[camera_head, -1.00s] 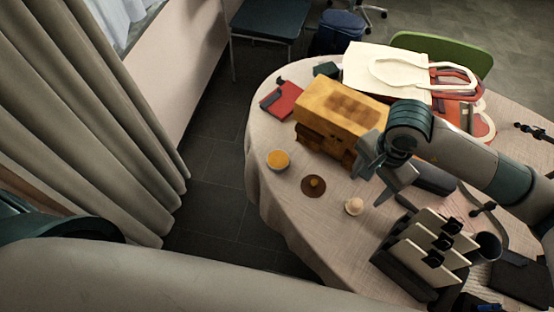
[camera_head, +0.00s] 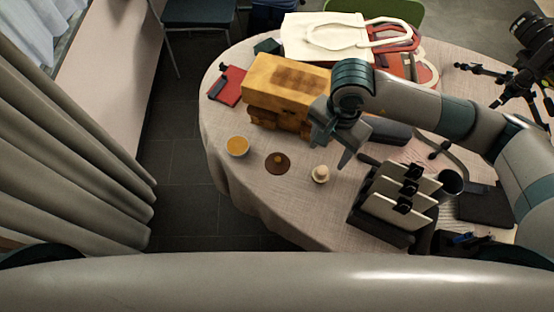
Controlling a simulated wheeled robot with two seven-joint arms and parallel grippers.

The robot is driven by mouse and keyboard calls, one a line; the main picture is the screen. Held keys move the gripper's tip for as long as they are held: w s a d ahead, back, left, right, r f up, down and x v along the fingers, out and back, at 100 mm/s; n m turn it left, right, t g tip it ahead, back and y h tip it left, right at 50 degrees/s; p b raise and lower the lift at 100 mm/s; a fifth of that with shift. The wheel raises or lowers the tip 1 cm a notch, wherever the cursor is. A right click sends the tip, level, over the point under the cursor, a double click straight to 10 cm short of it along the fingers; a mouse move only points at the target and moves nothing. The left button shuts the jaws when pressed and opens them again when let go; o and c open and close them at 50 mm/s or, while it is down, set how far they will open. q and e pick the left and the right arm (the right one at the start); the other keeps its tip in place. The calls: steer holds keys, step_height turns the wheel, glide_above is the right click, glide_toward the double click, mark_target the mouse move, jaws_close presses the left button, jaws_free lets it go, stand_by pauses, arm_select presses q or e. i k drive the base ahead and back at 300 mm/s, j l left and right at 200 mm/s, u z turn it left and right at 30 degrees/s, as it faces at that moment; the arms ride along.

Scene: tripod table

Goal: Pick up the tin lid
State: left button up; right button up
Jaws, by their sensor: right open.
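A dark brown round disc with a small knob (camera_head: 278,163), which looks like the tin lid, lies flat on the near left part of the table. A small round tin with an orange top (camera_head: 237,146) stands to its left. A small cream knob-shaped thing (camera_head: 320,175) stands to its right. My right gripper (camera_head: 331,156) is open and empty, fingers pointing down, above the table just behind the cream thing and right of the disc. My left gripper is out of view.
A yellow-brown block-shaped thing (camera_head: 285,85) stands behind the disc, with a red notebook (camera_head: 228,88) to its left. A cream tote bag (camera_head: 322,38) lies farther back. A dark rack with pale plates (camera_head: 395,205) stands at right. Bare tablecloth (camera_head: 285,205) lies in front.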

mark_target(277, 164)
steer(key=k+j, duration=0.3)
steer(key=j, duration=0.2)
steer(key=k+j, duration=0.35)
steer(key=j, duration=0.1)
